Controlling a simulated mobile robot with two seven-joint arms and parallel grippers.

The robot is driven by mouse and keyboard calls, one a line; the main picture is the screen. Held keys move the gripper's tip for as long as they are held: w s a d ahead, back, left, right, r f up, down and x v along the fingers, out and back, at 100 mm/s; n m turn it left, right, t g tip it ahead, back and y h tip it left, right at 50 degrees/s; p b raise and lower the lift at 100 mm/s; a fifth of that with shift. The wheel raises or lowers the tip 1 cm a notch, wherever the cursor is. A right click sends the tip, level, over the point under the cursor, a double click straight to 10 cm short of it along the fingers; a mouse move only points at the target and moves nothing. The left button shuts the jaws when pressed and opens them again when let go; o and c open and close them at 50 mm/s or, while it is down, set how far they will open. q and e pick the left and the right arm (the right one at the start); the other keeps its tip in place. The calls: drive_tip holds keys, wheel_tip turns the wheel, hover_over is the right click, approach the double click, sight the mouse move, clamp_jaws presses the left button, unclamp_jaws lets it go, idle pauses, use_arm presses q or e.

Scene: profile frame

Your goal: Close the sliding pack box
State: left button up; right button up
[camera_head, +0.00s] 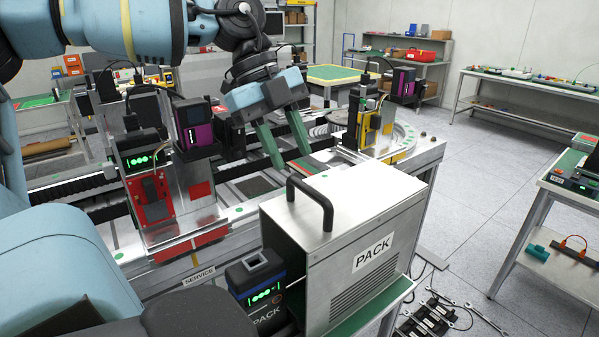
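The pack box is a grey metal housing (345,235) marked PACK, with a black bar handle (318,205) on top and slotted vents in its front. It sits on a green base (372,306) at the front edge of the bench. A dark pack unit (262,290) with green lights, also lettered PACK, shows at the housing's open left side, outside the cover. My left gripper (292,160) points down with its two green fingers apart and nothing between them. It appears behind and above the handle, not touching it. My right gripper is not in view.
A red-based fixture (158,195) and rails stand left of the box. A yellow fixture (372,125) stands behind it on a round plate. A side table (575,178) is at the right. Tools and a cable lie on the floor (440,318) below. Open floor lies to the right.

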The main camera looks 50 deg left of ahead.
sight(304, 185)
use_arm(q)
drive_tip(key=shift+x, duration=2.55)
clamp_jaws()
